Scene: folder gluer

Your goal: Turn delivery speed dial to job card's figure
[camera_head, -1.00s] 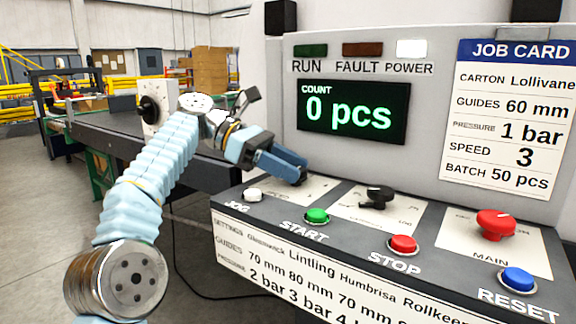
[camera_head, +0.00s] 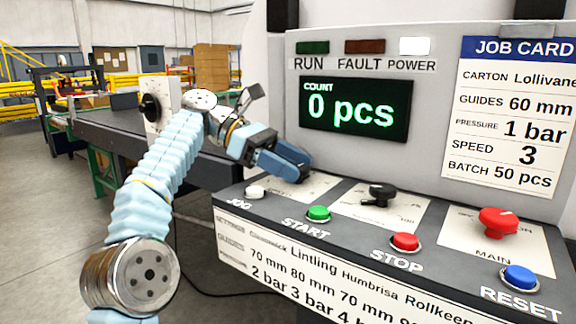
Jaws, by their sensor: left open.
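The job card (camera_head: 508,120) on the upright panel at right reads speed 3, guides 60 mm, pressure 1 bar, batch 50 pcs. My left gripper (camera_head: 298,172) is open, low over a pale dial plate (camera_head: 313,186) at the left of the sloped console. Its fingers hide whatever knob sits there, and the plate's print is too small to read. A black knob (camera_head: 380,194) stands on a middle plate (camera_head: 352,205) marked near 100. A second black dial (camera_head: 152,107) is on a white box by the conveyor. My right gripper is not in view.
The console carries a white JOG button (camera_head: 255,192), green START (camera_head: 318,213), red STOP (camera_head: 405,241), blue RESET (camera_head: 519,277) and a red MAIN switch (camera_head: 498,222). The display (camera_head: 354,108) reads 0 pcs. A dark conveyor (camera_head: 110,138) runs behind my left arm.

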